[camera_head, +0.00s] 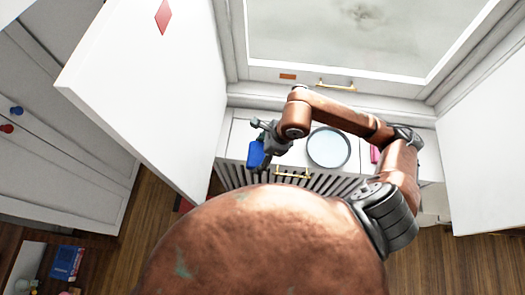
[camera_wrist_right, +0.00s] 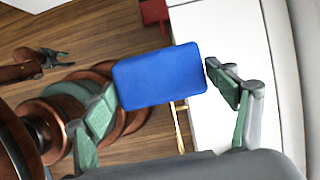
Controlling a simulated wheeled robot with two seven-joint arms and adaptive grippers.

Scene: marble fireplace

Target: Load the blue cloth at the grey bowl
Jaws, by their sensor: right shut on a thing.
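The blue cloth (camera_head: 256,154) is a small blue block-like piece at the left end of the white ledge in the head view. My right gripper (camera_head: 264,138) reaches it from the right and is shut on it. In the right wrist view, the blue cloth (camera_wrist_right: 160,77) sits between the two fingers of my right gripper (camera_wrist_right: 162,88). The grey bowl (camera_head: 328,147) is round and pale with a dark rim, on the ledge right of the cloth, under my right forearm. My left gripper (camera_wrist_right: 55,58) shows small at the left of the wrist view, its fingers apart and empty.
A pink item (camera_head: 375,153) stands on the ledge right of the bowl, partly behind my arm. White open doors (camera_head: 150,85) flank the ledge on both sides. A brass handle (camera_head: 336,85) is on the window frame behind; a slatted front lies below the ledge.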

